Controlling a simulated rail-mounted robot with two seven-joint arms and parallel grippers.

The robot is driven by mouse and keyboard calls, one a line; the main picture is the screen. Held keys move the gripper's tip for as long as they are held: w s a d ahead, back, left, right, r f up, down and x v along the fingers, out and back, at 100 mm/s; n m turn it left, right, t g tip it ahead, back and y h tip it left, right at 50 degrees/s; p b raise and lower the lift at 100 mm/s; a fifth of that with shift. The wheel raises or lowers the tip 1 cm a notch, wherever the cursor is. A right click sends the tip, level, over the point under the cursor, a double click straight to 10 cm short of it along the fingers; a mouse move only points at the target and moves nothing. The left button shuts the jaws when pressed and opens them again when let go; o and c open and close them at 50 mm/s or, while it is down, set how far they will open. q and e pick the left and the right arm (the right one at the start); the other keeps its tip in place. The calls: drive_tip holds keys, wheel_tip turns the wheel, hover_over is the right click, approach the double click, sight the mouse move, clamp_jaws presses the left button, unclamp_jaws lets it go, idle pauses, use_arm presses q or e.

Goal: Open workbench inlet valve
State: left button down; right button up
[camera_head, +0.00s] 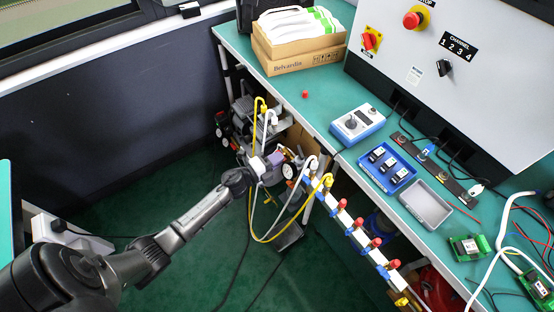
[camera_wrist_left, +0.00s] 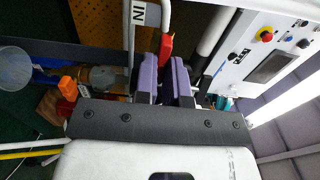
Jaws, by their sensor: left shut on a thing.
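My left gripper (camera_head: 268,165) is at the front side of the workbench, below its top, beside the hoses and pipe fittings. In the left wrist view, its two purple fingers (camera_wrist_left: 166,82) are closed around the lower part of a red valve handle (camera_wrist_left: 167,46). The handle's upper end sticks out beyond the fingers, next to a pale pipe with a white "IN" label (camera_wrist_left: 138,13). The gripped part of the handle is hidden between the fingers. In the head view I cannot make out this handle behind the gripper. My right gripper is not in view.
A manifold (camera_head: 358,236) with several red knobs runs along the bench front. Yellow and white hoses (camera_head: 255,210) loop beside my gripper. An orange handle (camera_wrist_left: 68,88) is left of the fingers. The bench top (camera_head: 290,110) carries a cardboard box (camera_head: 297,58) and blue tray (camera_head: 387,168).

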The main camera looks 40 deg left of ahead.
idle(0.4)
use_arm(q)
drive_tip(key=c, duration=1.2)
unclamp_jaws()
drive_tip(key=p+v, duration=0.2)
drive_tip(key=v, duration=1.1)
drive_tip(key=shift+s+a+p, duration=0.15)
drive_tip(key=shift+s+p, duration=0.2)
drive_tip(key=shift+s, duration=0.05)
